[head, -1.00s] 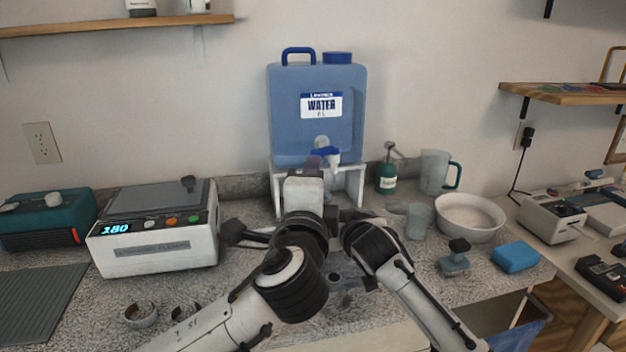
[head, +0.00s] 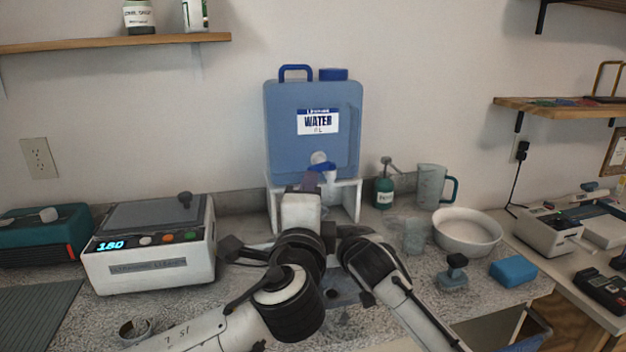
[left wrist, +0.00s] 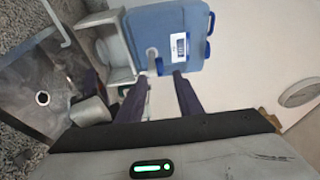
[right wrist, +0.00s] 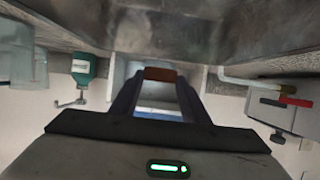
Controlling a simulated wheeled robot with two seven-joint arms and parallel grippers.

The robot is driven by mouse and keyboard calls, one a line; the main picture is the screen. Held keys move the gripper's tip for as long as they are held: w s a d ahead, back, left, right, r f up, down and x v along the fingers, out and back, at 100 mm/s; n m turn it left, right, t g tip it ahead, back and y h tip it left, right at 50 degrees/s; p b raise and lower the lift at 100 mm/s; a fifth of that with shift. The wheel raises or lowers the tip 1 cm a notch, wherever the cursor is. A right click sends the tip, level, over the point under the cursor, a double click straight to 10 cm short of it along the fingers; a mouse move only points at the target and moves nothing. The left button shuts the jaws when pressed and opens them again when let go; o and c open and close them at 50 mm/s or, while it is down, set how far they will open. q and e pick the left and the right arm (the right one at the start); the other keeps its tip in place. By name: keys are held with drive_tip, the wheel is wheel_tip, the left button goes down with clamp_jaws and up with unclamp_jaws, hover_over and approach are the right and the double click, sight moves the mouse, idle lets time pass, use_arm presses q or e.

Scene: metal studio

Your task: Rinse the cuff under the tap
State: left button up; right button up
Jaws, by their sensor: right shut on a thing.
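The blue water container (head: 315,150) stands on a white stand, its tap (head: 322,168) low on the front with a blue lever. My left gripper (left wrist: 160,92) is open and empty, its purple fingers apart, with the tap (left wrist: 152,58) beyond and between them. My right gripper (right wrist: 158,84) is shut on a copper-brown cuff (right wrist: 160,74). The cuff shows as a narrow band between the fingertips; the rest is hidden. The steel sink (left wrist: 65,80) with its drain lies below the tap. My arms hide the right gripper and cuff in the head view. No water stream is discernible.
Another cuff (head: 137,328) lies at the front left, near the ultrasonic cleaner (head: 150,245). Right of the stand are a green bottle (head: 384,188), a jug (head: 430,187), a clear cup (head: 414,235), a white bowl (head: 468,232) and a blue sponge (head: 513,271).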

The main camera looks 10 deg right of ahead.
sight(315, 169)
use_arm(q)
drive_tip(key=x, duration=1.2)
drive_tip(key=shift+a, duration=0.1)
drive_tip(key=shift+c, duration=0.2)
drive_tip(key=shift+w+f, duration=0.1)
clamp_jaws()
